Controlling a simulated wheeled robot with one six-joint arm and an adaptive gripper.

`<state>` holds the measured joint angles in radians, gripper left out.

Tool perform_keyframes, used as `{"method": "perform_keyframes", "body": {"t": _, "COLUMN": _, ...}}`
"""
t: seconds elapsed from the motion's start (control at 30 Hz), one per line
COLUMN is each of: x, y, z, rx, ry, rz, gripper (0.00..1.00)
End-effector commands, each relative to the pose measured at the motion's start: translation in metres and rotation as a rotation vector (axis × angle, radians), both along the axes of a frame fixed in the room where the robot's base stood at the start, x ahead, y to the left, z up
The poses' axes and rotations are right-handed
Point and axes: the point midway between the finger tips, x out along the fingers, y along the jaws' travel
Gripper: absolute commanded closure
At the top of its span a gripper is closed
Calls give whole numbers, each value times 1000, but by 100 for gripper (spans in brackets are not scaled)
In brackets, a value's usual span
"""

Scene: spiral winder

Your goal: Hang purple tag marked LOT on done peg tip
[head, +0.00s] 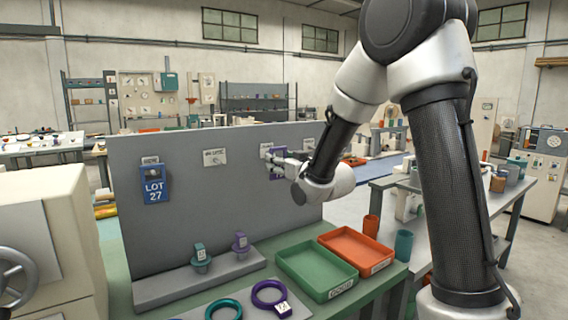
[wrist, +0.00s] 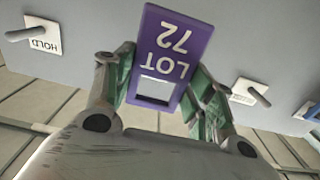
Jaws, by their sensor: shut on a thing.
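The purple tag marked LOT 72 (wrist: 172,42) shows upside down in the wrist view, with a pale rectangular window at its end nearest my gripper. My gripper (wrist: 160,82) is shut on it, one green-padded finger at each side. In the head view, the purple tag (head: 277,172) is partly hidden behind my gripper (head: 284,163), close to the upright grey board (head: 190,210). A label (head: 266,150) shows just above the tag; its word is not legible. The peg there is hidden, so I cannot tell whether the tag touches it.
A blue LOT 27 tag (head: 155,188) hangs at the board's left. An empty peg (head: 214,157) lies between the tags. The HOLD peg (wrist: 22,34) is empty. Below stand a green tray (head: 316,270), an orange tray (head: 356,250) and rings (head: 268,293).

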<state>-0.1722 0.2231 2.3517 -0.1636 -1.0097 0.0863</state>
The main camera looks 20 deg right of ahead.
Motion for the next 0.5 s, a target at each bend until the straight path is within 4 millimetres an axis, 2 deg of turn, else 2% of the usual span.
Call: {"method": "perform_keyframes", "body": {"t": 0.5, "x": 33, "y": 11, "z": -3, "rx": 0, "ry": 0, "rz": 0, "gripper": 70}}
